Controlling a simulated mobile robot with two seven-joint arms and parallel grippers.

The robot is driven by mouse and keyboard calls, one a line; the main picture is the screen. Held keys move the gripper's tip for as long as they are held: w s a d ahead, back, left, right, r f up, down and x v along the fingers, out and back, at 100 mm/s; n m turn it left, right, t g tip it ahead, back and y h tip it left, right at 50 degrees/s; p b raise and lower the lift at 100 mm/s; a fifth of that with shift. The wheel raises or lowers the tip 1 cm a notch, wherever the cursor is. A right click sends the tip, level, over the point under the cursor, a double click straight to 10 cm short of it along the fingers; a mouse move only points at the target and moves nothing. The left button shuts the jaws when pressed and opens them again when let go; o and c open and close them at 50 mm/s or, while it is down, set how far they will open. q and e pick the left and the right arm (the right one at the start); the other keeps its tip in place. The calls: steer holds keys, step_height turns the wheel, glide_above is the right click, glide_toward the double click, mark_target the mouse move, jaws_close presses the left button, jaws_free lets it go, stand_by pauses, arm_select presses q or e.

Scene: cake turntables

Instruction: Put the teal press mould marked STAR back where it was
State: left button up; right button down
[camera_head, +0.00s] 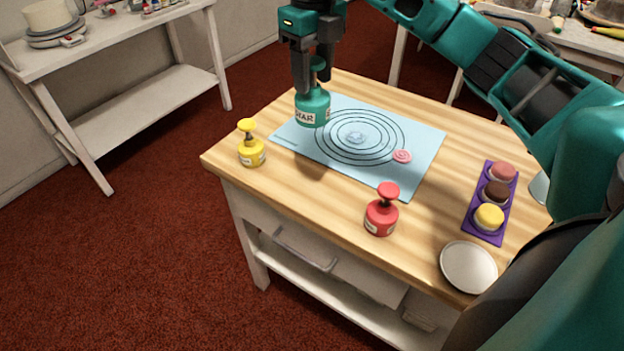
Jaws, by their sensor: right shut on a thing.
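The teal press mould marked STAR (312,110) is at the left part of the light blue mat (425,140). My right gripper (316,72) comes down from above and is shut on the mould's knob. The mould is upright. I cannot tell whether its base touches the mat or hangs just above it. A pale blue shape (355,138) lies at the centre of the mat's printed rings. A pink round piece (402,156) lies on the outer ring at the right. My left gripper is not in view.
A yellow press mould (251,150) stands near the table's left corner. A red one (381,215) stands at the front edge. A purple tray (471,221) with three round cakes and a pale plate (468,267) are at the right. Wood between the yellow and red moulds is bare.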

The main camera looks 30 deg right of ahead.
step_height(320, 180, down, 19)
steer(key=shift+w+f+b, duration=0.1)
steer(key=shift+b, duration=0.3)
steer(key=shift+f, duration=0.15)
steer(key=c, duration=0.6)
jaws_free()
